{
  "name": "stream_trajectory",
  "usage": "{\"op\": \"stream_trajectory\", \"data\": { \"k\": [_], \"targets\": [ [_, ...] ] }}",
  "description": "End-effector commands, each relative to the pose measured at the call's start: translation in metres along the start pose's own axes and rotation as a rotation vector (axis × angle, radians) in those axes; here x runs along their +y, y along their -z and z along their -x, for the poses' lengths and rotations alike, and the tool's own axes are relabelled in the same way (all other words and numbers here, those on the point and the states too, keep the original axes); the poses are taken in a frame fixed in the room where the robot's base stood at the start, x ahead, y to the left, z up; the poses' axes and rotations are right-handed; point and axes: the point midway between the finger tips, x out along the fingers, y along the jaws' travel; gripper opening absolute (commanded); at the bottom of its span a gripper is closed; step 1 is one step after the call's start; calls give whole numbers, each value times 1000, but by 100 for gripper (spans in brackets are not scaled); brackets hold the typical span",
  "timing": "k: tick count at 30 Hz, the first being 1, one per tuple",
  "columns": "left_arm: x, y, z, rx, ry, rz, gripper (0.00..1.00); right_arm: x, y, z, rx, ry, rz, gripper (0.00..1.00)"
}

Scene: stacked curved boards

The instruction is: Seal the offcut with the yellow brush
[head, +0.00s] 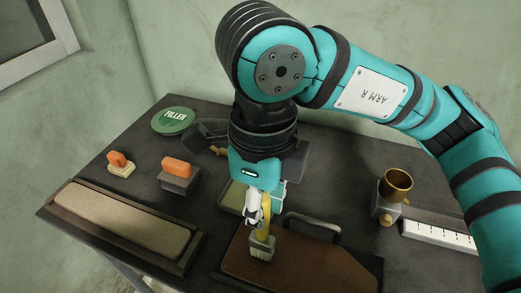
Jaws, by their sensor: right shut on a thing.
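My right gripper (262,200) is shut on the yellow brush (266,216), which it holds upright with its pale bristles (261,252) pointing down. The bristles are over the upper part of a flat brown board (300,272) at the bottom centre. I cannot tell whether they touch it. This board may be the offcut; no label shows on it. A dark metal loop handle (311,223) is at its far edge. My left gripper is not in view.
A round green filler tin (173,120), two orange-handled blocks (177,168) (119,161) and a long tan-surfaced tray (118,217) lie left. A brass cup (397,183) and a white marked strip (437,235) are right. Items behind my gripper are partly hidden.

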Motion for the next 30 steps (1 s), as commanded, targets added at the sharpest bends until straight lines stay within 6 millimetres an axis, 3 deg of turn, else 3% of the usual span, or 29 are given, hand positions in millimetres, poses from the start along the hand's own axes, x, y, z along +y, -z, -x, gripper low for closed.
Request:
{"op": "stream_trajectory", "data": {
  "k": [7, 20, 30],
  "targets": [
    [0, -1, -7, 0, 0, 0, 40, 1, -18, -1, -1, 0, 2, 0],
    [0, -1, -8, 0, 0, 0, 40, 1, -21, -1, 0, 0, 1, 0],
    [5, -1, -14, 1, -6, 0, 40, 2, -46, -2, -1, 0, 2, 0]
  ]
}}
